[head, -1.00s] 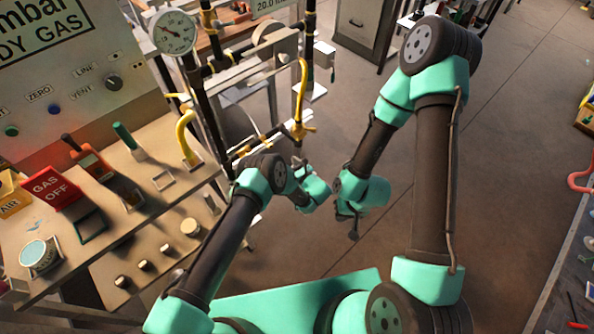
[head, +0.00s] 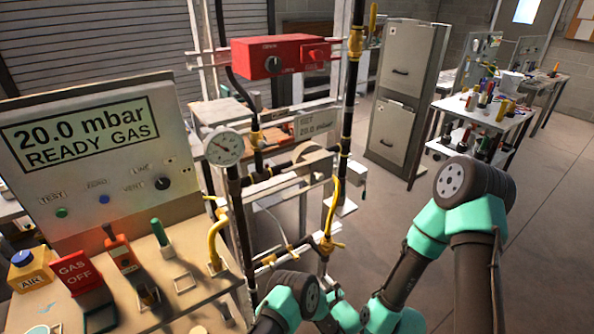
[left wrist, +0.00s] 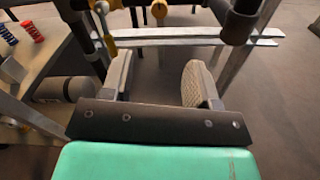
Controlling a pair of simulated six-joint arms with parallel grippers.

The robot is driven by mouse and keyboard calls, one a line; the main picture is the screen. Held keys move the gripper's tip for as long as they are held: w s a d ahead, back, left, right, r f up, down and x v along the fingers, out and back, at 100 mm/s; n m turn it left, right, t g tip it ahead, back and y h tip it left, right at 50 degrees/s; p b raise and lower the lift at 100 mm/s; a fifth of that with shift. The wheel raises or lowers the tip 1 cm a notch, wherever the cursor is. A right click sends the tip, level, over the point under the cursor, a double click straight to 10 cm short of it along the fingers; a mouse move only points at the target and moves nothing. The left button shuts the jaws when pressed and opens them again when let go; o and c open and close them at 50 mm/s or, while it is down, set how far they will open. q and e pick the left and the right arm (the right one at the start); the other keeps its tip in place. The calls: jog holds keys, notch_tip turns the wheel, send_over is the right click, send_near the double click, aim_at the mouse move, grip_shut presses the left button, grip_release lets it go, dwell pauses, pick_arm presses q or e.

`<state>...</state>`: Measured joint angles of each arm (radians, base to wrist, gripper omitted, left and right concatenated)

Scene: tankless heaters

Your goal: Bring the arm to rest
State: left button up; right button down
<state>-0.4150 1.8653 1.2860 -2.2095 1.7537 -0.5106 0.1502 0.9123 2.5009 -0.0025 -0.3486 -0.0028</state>
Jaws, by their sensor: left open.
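My left gripper (left wrist: 158,80) is open and empty in the left wrist view, its two grey pads apart. Beyond it are pipework and a pale rail (left wrist: 190,40); floor shows between and beyond the pads. In the head view my left arm (head: 290,300) is low at the bottom middle, in front of the pipe frame, and its fingertips do not show. My right arm (head: 480,225) is bent at the right; its gripper is below the picture edge or hidden.
A panel (head: 85,150) reading "20.0 mbar READY GAS" stands left above a bench with a red GAS OFF block (head: 75,270). A gauge (head: 222,147), a red box (head: 285,55) and a yellow hose (head: 332,210) are on the pipe frame.

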aim_at(297, 259)
pick_arm(q)
jog(key=x, duration=1.4)
jog(key=shift+w+a, duration=0.1)
jog(key=v, duration=1.6)
jog(key=x, duration=1.7)
jog(key=shift+w+a, duration=0.2)
jog(key=shift+w, duration=0.05)
jog(key=n, duration=0.4)
jog(key=shift+n, duration=2.5)
